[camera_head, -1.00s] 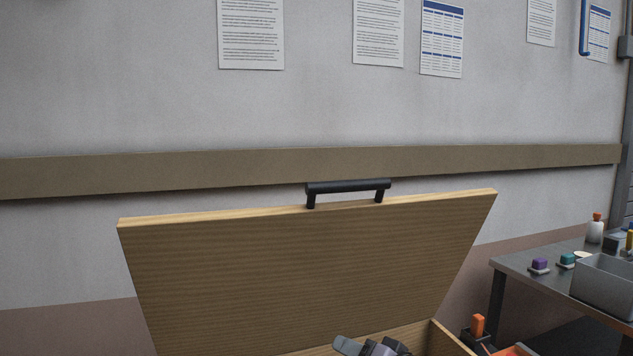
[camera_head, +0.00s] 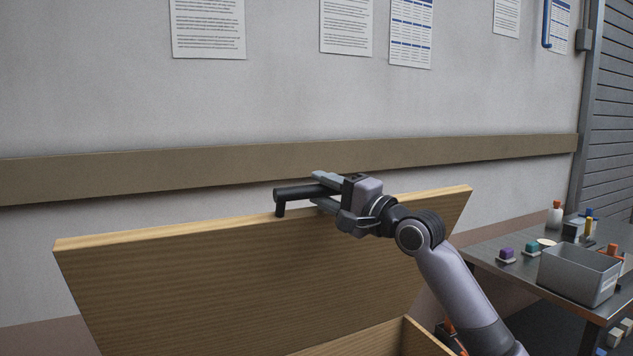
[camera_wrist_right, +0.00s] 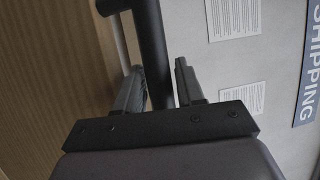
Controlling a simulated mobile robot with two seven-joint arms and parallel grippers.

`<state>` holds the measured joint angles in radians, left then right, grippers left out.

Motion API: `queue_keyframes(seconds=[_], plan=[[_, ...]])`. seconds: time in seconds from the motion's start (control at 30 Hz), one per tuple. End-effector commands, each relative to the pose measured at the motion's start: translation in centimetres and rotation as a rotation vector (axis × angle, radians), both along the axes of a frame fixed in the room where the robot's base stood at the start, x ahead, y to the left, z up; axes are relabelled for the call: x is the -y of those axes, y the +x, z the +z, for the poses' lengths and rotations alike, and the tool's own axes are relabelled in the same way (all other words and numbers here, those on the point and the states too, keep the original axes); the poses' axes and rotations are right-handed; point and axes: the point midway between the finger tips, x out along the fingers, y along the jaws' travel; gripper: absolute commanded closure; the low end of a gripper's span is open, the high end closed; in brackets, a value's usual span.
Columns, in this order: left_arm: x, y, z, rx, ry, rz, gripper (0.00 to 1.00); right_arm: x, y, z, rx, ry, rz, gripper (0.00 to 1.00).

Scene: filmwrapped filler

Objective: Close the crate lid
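The crate lid (camera_head: 230,270) is a wooden panel standing raised and open. A black bar handle (camera_head: 292,194) sits on its top edge. Part of the crate (camera_head: 408,338) shows at the bottom. My right gripper (camera_head: 322,190) is at the handle's right part, one finger above the bar and one below. In the right wrist view the black handle bar (camera_wrist_right: 153,45) runs between the two fingers (camera_wrist_right: 160,85), which stand apart with a visible gap to one finger. The handle's right end is hidden by the gripper. My left gripper is not in view.
A wall with a brown rail (camera_head: 130,174) stands behind the lid.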

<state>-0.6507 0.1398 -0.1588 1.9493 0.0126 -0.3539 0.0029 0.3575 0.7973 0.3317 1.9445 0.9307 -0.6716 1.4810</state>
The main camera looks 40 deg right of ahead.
Motion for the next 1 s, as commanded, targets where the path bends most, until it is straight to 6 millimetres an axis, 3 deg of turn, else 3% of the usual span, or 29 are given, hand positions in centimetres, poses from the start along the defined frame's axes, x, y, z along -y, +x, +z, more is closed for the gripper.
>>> queue_keyframes(seconds=[0.2,0.53,0.63,0.67,1.0], plan=[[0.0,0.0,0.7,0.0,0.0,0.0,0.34,-0.1,1.7,0.4,0.0,-0.001,-0.001,0.62],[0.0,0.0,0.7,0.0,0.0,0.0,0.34,-0.2,1.9,0.3,-0.001,-0.002,-0.001,0.62],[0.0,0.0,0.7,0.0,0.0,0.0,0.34,-0.2,1.9,0.3,-0.001,-0.002,-0.001,0.95],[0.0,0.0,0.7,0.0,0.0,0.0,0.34,-0.2,1.9,0.2,-0.001,-0.002,-0.001,1.0],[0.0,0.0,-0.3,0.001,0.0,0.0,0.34,-0.4,1.3,-0.4,0.015,-0.006,0.0,1.0]])
